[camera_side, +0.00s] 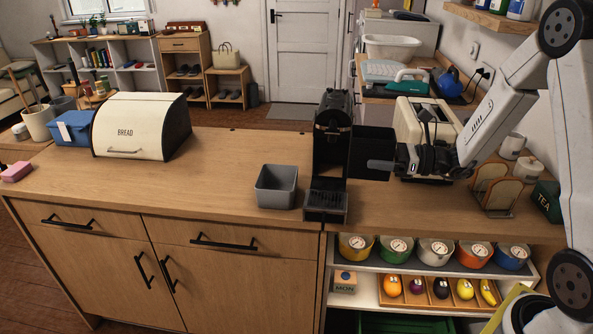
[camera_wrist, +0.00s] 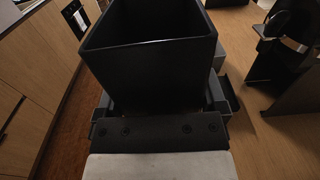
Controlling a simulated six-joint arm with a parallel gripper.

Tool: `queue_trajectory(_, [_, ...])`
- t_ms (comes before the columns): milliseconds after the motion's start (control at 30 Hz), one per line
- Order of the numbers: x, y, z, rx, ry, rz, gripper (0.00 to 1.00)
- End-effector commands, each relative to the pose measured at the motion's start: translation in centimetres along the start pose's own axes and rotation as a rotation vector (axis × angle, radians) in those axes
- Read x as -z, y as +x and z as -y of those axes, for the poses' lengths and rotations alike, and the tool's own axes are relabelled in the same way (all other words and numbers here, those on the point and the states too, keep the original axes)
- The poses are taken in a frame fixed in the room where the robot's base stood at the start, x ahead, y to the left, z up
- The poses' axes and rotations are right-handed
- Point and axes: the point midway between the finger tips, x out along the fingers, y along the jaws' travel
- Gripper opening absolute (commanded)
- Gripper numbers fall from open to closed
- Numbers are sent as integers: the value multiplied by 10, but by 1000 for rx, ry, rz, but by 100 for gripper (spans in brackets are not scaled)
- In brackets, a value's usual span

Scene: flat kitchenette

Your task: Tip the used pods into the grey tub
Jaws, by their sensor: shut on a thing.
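A black open-topped pod container (camera_side: 372,150) is in my gripper (camera_side: 385,166), just right of the black coffee machine (camera_side: 332,140) in the side view. It appears roughly upright and raised. In the wrist view the container (camera_wrist: 150,60) fills the upper middle, with my gripper (camera_wrist: 160,108) shut on its near side. Its inside is dark, and I cannot make out any pods. The grey tub (camera_side: 276,188) stands on the counter left of the coffee machine, near the front edge. The part of it that shows inside looks empty.
A cream toaster (camera_side: 412,118) stands behind my gripper, and a toast rack (camera_side: 492,192) is at the right. A bread bin (camera_side: 135,127) and blue box (camera_side: 72,128) stand at the left. The counter (camera_side: 215,165) between bread bin and tub is clear.

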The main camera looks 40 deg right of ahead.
Motion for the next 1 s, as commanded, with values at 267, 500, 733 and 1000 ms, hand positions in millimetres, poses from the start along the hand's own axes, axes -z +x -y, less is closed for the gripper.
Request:
queue_trajectory(267, [0,0,0,0,0,0,31])
queue_trajectory(500, [0,0,0,0,0,0,31])
queue_trajectory(733, [3,10,6,-2,-3,-2,31])
queue_trajectory(1000, [18,54,27,-4,-12,-9,31])
